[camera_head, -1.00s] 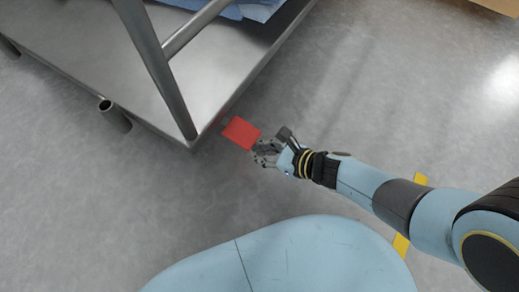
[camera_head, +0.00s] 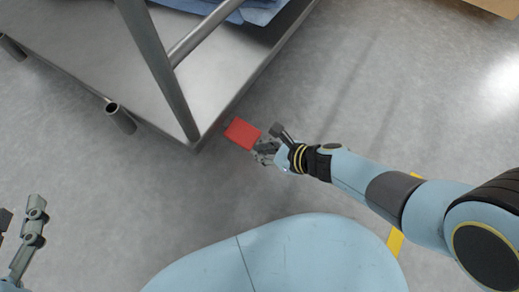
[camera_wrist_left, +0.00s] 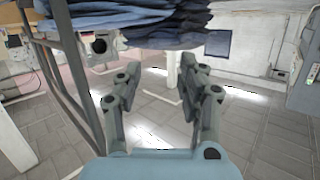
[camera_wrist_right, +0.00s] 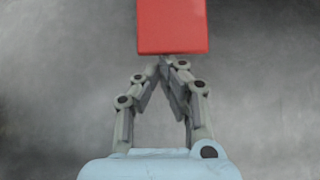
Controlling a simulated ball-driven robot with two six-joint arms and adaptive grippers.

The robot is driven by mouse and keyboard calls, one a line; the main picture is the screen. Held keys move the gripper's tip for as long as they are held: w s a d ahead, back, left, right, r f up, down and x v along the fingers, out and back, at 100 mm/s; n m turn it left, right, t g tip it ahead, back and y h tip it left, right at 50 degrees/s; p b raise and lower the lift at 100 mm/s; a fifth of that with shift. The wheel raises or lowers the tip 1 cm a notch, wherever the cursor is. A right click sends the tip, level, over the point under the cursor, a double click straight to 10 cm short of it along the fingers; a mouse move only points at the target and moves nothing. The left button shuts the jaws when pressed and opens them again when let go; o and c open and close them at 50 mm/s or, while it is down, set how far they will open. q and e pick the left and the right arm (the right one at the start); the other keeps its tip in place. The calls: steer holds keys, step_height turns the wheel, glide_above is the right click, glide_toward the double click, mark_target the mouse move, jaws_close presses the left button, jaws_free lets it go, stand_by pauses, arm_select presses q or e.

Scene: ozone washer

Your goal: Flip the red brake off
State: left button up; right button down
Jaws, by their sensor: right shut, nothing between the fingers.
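The red brake (camera_head: 242,133) is a flat red pedal at the near right corner of the steel cart (camera_head: 90,58), low by its edge. It also shows large at the top of the right wrist view (camera_wrist_right: 172,26). My right gripper (camera_head: 260,148) is shut and empty, its fingertips close by the brake's near edge. In the right wrist view its fingertips (camera_wrist_right: 163,62) meet just below the brake; I cannot tell whether they touch it. My left gripper (camera_wrist_left: 162,72) has its fingers spread apart with nothing between them, and shows partly at the lower left of the head view.
The cart's grey posts (camera_head: 157,70) rise at the upper left, with folded blue cloth (camera_head: 262,10) on its deck. Grey floor is clear to the right. Yellow tape (camera_head: 396,241) lies under my right arm.

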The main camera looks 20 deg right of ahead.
mark_target(251, 143)
arm_select(q)
steer(key=s+f+g+p, duration=0.1)
steer(key=s+f+g, duration=0.3)
steer(key=s+f, duration=0.15)
arm_select(e)
steer(key=shift+g+h, duration=0.6)
steer(key=shift+g, duration=0.2)
step_height(251, 143, up, 5)
steer(key=p, duration=0.6)
steer(key=shift+p, duration=0.4)
steer(key=shift+r, duration=0.1)
steer(key=shift+r+p, duration=0.35)
steer(key=shift+p, duration=0.25)
arm_select(q)
step_height(251, 143, up, 7)
steer(key=s+a+g+y, duration=0.1)
steer(key=a+g, duration=0.1)
steer(key=g, duration=0.6)
steer(key=shift+s+n, duration=0.3)
steer(key=shift+n, duration=0.1)
arm_select(e)
steer(key=shift+w, duration=0.1)
arm_select(q)
steer(key=shift+f, duration=0.1)
arm_select(e)
steer(key=shift+w+a+r, duration=0.1)
steer(key=shift+w+r, duration=0.05)
